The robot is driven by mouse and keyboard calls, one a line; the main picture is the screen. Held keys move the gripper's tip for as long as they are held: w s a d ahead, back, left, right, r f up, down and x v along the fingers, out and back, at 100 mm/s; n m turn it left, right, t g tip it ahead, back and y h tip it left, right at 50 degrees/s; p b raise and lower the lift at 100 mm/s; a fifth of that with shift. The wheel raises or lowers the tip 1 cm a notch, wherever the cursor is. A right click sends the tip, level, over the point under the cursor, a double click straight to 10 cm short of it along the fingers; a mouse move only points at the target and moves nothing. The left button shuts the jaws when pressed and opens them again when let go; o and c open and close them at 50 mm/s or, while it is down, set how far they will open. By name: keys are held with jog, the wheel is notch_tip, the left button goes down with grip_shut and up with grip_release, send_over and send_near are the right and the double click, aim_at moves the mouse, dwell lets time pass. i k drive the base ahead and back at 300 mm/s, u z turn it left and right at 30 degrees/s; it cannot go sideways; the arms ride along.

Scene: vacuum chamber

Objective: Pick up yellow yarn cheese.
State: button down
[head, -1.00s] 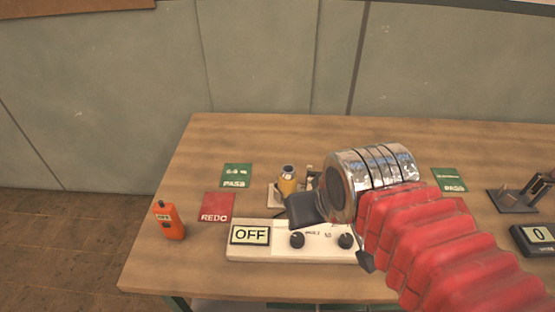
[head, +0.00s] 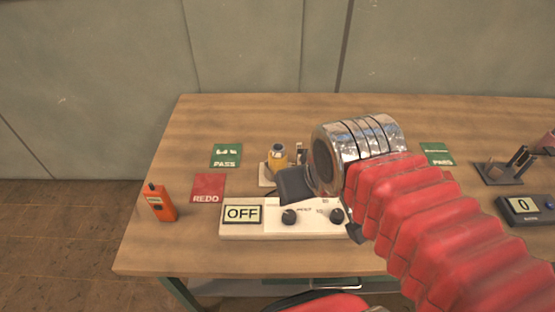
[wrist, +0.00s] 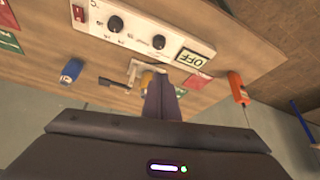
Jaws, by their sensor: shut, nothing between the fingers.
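The yellow yarn cheese (head: 278,157) appears as a small yellow cylinder with a grey and dark top. It stands upright on a small light stand on the wooden table, behind the white control box. In the wrist view, a bit of its yellow side (wrist: 147,77) shows, partly hidden by the fingers. My gripper (head: 290,187) is shut and empty, just in front of the yarn cheese and over the back of the box. In the wrist view, the dark fingers (wrist: 161,88) lie together and point toward the stand. I cannot tell whether they touch anything.
The white control box (head: 264,232) reads OFF and has knobs. An orange handheld device (head: 161,203) stands at the left. A dark stand (head: 505,172) and a display (head: 526,210) sit right. The table's back left is clear.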

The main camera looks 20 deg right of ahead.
aim_at(278, 157)
jog(key=u, duration=0.25)
jog(key=k, duration=0.6)
jog(key=u, duration=0.5)
jog(key=k, duration=0.75)
jog(key=u, duration=0.55)
jog(key=i, duration=1.05)
jog(key=z, duration=0.35)
jog(key=i, duration=0.9)
jog(key=z, duration=0.55)
